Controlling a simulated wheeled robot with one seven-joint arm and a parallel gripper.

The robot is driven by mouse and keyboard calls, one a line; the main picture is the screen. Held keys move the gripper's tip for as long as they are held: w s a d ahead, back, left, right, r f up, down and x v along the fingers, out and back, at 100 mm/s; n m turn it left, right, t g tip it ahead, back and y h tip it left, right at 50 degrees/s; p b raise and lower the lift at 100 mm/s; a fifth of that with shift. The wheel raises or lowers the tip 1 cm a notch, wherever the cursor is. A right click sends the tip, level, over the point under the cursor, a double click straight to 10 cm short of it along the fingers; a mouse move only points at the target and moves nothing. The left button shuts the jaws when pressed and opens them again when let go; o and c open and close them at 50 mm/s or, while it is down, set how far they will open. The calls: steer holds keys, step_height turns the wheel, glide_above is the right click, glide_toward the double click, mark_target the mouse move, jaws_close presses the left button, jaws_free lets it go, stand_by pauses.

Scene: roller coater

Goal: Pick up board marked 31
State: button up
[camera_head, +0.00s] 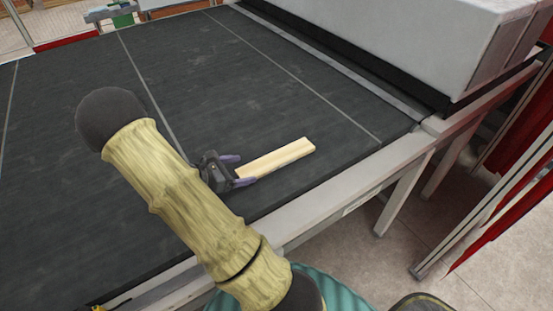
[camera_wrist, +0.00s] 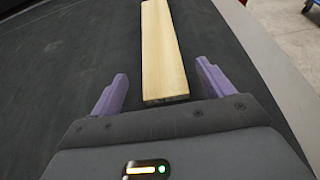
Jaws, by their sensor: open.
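A light wooden board (camera_head: 278,158) lies flat on the dark conveyor belt near its front edge. No marking on it can be read. In the wrist view the board (camera_wrist: 163,50) runs away from my gripper, with its near end between the two purple fingers. My gripper (camera_head: 242,170) is open at the board's left end. In the wrist view the gripper (camera_wrist: 162,88) has a finger on each side of the board, with a gap on both sides. My arm hides part of the belt in the head view.
The black belt (camera_head: 240,75) has thin light lines and is otherwise clear around the board. A pale metal rail (camera_head: 355,185) edges it at the front. A large white machine housing (camera_head: 420,40) stands at the back right, and red curtains (camera_head: 520,150) hang at the right.

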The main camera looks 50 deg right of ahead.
mark_target(259, 166)
steer(key=shift+p+x, duration=0.7)
steer(key=shift+x, duration=1.95)
steer(key=shift+w+a, duration=0.1)
steer(key=c, duration=1.1)
steer(key=shift+c, duration=0.2)
steer(key=shift+r, duration=0.1)
